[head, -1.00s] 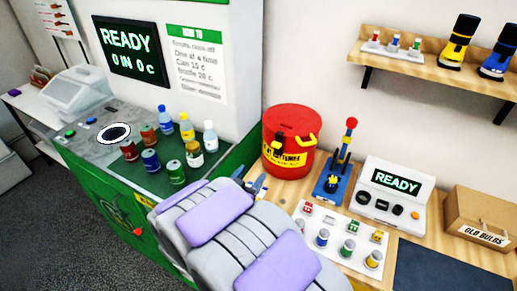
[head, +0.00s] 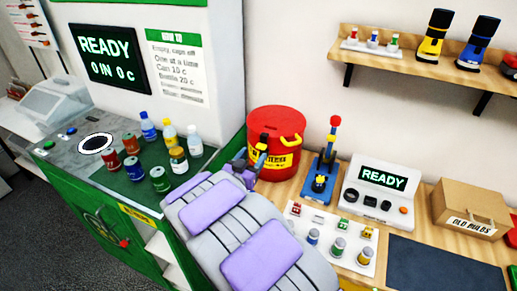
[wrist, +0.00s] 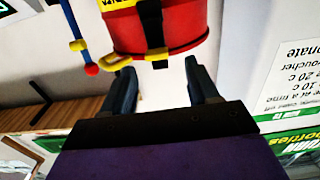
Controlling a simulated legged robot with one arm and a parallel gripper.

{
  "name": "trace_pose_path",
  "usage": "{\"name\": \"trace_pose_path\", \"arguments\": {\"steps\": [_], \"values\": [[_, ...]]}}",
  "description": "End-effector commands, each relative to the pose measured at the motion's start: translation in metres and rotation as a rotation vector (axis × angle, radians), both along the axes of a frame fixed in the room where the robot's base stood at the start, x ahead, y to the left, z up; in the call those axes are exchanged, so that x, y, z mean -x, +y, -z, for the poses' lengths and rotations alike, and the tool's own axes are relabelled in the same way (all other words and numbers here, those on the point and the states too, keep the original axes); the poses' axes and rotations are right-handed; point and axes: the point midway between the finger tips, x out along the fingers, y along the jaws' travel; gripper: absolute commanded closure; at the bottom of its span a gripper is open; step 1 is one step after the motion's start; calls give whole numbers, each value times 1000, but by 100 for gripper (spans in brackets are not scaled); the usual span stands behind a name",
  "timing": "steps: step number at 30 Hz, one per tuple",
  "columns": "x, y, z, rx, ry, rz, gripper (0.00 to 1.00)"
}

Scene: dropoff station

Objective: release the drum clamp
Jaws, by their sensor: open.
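The red drum (head: 285,122) stands on the wooden bench, with a yellow label and a yellow handle or lever. Its clamp shows as a black upright latch (head: 261,152) on the front, with a yellow part at its top. In the wrist view, which looks upside down, the drum (wrist: 180,30) fills the top, with the black latch (wrist: 152,28) near centre and a yellow lever (wrist: 115,62) at the rim. My gripper (head: 243,163) is open and empty, at the drum's lower left front. Its fingers (wrist: 158,82) point at the drum with the latch between their lines, apparently not touching.
A blue stand with a red-knobbed lever (head: 326,160) stands close right of the drum. A tray of bulbs or small parts (head: 297,226) and a READY console (head: 380,190) lie farther right. Bottles and cans stand on the green counter (head: 200,170) at left.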

Motion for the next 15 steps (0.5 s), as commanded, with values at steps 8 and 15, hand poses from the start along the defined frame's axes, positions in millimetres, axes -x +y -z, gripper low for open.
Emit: {"name": "trace_pose_path", "arguments": {"steps": [8,15], "values": [[-41,-14,2,3,1,3,40],[-56,-17,2,4,3,0,40]]}}
